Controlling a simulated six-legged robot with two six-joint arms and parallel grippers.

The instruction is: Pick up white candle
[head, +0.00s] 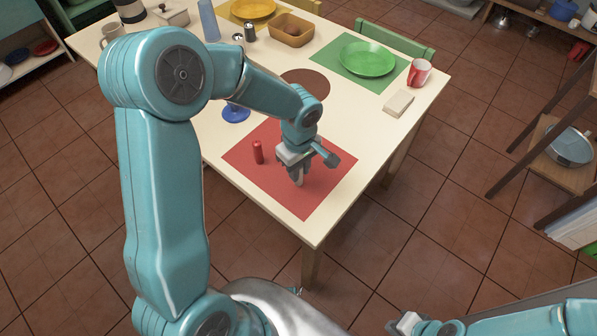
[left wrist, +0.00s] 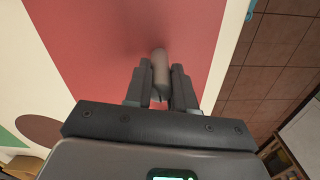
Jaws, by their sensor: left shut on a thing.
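My left gripper (head: 298,178) points down over the red placemat (head: 325,190). In the left wrist view the white candle (left wrist: 159,68) is a pale upright-ended cylinder between the two fingers, and my left gripper (left wrist: 160,88) is shut on it. In the head view the candle cannot be made out behind the fingers. Whether its base touches the mat is unclear. My right gripper (head: 405,322) is low at the bottom right, away from the table, and its fingers are too small to judge.
A red candle (head: 258,152) stands on the mat left of my left gripper. A blue round-based object (head: 236,113) is behind it.

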